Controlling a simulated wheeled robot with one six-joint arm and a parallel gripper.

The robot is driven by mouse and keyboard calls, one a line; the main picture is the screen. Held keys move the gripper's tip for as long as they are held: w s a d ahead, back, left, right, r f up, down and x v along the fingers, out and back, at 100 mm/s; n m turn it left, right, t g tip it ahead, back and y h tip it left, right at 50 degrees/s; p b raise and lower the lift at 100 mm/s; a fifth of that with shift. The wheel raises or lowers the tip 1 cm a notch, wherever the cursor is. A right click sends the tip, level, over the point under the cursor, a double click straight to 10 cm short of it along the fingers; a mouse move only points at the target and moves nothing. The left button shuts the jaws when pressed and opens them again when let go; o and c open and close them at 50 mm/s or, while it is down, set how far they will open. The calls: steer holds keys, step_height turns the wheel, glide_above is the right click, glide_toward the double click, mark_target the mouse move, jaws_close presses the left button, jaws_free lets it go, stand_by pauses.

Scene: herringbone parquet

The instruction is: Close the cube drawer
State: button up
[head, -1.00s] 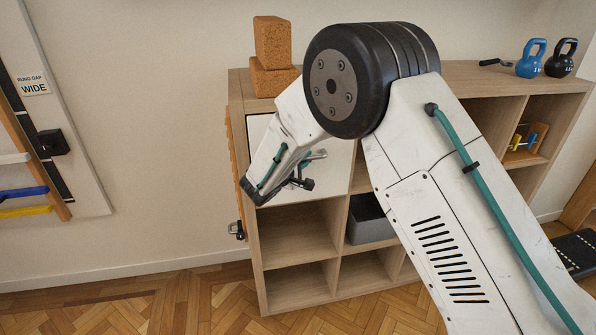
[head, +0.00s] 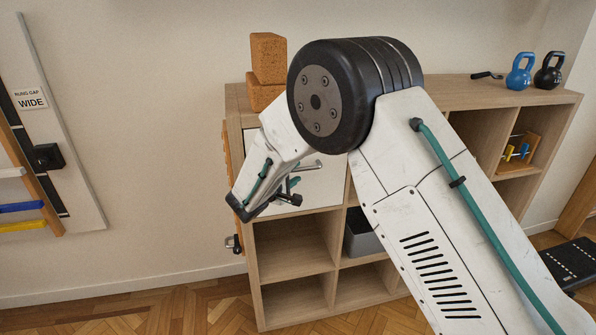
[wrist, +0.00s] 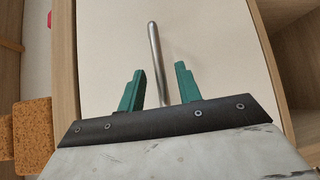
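The cube drawer has a plain white front (head: 325,188) in the upper left cell of the wooden shelf unit (head: 262,240). Its front fills much of the wrist view (wrist: 215,55). A metal bar handle (wrist: 154,50) sticks out along the front, and part of it shows in the head view (head: 308,165). My gripper (head: 292,190) is in front of the drawer. In the wrist view its two teal fingers (wrist: 160,82) are open, one on each side of the handle, with a gap on both sides. I cannot tell how far the drawer stands out.
Cork blocks (head: 268,72) stand on the unit's top left. A blue kettlebell (head: 520,71) and a black kettlebell (head: 549,70) stand at its right end. A grey bin (head: 362,238) sits in a lower cell. The parquet (head: 180,308) at front left is clear.

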steer(key=v, duration=0.4)
steer(key=shift+s+a, duration=0.1)
steer(key=s+d+r+m+g, duration=0.2)
steer(key=s+d+g, duration=0.4)
steer(key=s+d, duration=0.35)
steer(key=s+d+r+m+g, duration=0.2)
steer(key=s+d+g, duration=0.4)
steer(key=s+d, duration=0.35)
steer(key=s+d+r+m+y, duration=0.3)
steer(key=s, duration=0.5)
steer(key=s+d+r+m+y, duration=0.3)
steer(key=s+r, duration=0.1)
steer(key=s, duration=0.5)
steer(key=s+d+r+m+y, duration=0.2)
steer(key=s+r+y, duration=0.1)
steer(key=s, duration=0.6)
steer(key=shift+d+r+m, duration=0.25)
steer(key=shift+d+m, duration=0.15)
